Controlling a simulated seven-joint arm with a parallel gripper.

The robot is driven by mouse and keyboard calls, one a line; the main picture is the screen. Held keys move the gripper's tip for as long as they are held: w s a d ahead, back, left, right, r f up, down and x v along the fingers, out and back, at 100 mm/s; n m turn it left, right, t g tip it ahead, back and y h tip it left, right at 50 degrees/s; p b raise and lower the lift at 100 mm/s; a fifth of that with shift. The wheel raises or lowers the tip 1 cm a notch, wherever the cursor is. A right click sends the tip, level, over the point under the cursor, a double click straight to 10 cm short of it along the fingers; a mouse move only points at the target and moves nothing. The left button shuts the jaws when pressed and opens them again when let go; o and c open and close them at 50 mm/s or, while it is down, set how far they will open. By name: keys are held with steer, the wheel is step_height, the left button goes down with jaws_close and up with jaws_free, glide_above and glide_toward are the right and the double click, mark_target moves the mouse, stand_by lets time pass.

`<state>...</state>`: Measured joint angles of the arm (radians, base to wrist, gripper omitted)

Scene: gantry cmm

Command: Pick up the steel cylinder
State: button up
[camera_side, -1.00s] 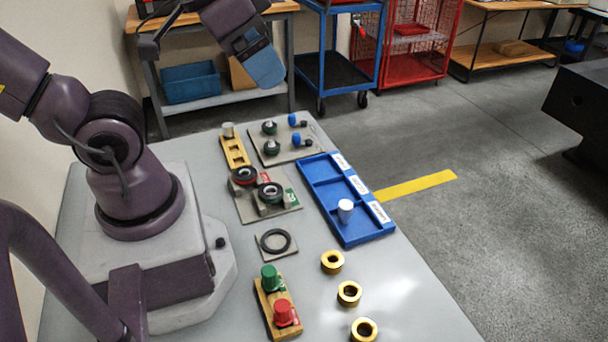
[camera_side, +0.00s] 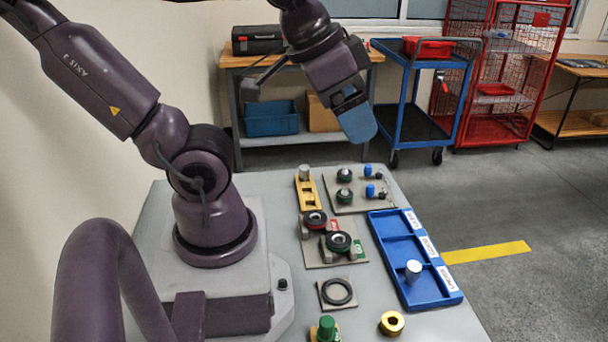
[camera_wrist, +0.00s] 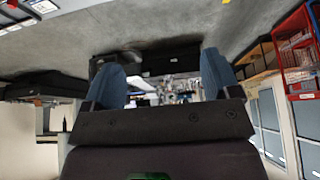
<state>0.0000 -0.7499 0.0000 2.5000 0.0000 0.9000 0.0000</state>
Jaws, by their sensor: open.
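A grey metallic cylinder (camera_side: 304,173) stands upright at the far end of the yellow slotted block (camera_side: 309,196) in the side view. A second pale silver cylinder (camera_side: 413,270) stands upright in the near compartment of the blue tray (camera_side: 386,276). Which of them is the steel one I cannot tell for certain. My gripper (camera_side: 359,126), with blue fingers, hangs in the air above the far part of the table, apart from both cylinders. In the wrist view my gripper (camera_wrist: 163,76) has its two fingers wide apart with nothing held between them. Neither cylinder is recognisable there.
Plates with dark round parts (camera_side: 338,242) and blue-capped pieces (camera_side: 369,171) lie between block and tray. A black ring (camera_side: 337,291), a brass ring (camera_side: 392,323) and a green knob (camera_side: 326,328) are nearer. A blue cart (camera_side: 402,100) and workbench stand beyond the table.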

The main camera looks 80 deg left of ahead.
stand_by(0.4)
steer(key=c, duration=0.4)
steer(key=n+g+y, duration=0.5)
steer(key=n+g, duration=0.1)
steer(key=n, duration=1.4)
glide_toward(305, 167)
steer(key=shift+h, duration=0.3)
steer(key=x, duration=0.5)
steer(key=shift+w+a+f, duration=0.1)
steer(key=shift+a, duration=0.1)
steer(key=shift+x, duration=2.5)
